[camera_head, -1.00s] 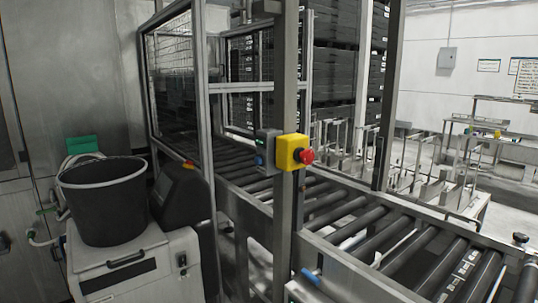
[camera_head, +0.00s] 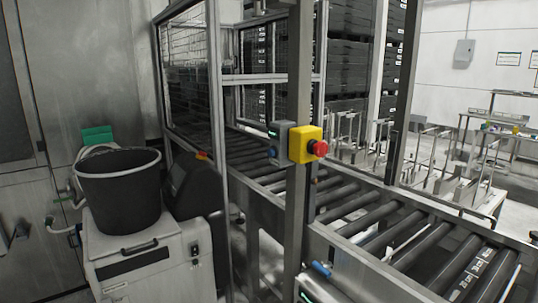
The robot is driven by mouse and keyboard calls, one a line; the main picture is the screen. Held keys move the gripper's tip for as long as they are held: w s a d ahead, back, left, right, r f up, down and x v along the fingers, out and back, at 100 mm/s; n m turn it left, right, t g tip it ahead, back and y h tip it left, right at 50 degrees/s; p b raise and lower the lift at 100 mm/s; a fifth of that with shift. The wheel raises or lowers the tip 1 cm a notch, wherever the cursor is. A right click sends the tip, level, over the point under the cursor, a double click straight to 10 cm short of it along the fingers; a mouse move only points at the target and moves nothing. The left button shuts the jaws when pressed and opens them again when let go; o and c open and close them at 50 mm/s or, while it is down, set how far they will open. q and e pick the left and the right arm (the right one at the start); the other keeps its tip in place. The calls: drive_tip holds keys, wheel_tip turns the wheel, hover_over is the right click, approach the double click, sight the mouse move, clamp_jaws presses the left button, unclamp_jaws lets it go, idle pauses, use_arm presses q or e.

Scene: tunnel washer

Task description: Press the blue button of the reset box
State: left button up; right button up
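The reset box (camera_head: 284,135) is a small grey box fixed on an upright metal post, to the left of a yellow emergency-stop box. Its blue button (camera_head: 272,152) shows on the left-hand face, low down, and is seen at a steep angle. A small green mark lies above the button. Nothing covers the button from this viewpoint.
The yellow box (camera_head: 306,146) with a red mushroom button (camera_head: 318,148) sits right beside the reset box. A roller conveyor (camera_head: 385,232) runs behind the post (camera_head: 298,215). A black bin (camera_head: 120,192) stands on a white unit (camera_head: 148,262) at left.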

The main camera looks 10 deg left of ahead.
use_arm(q)
clamp_jaws()
idle(1.2)
use_arm(e)
drive_tip(key=c, duration=0.5)
use_arm(q)
drive_tip(key=shift+w+d, duration=0.1)
use_arm(e)
drive_tip(key=shift+d, duration=0.1)
drive_tip(key=shift+c, duration=0.2)
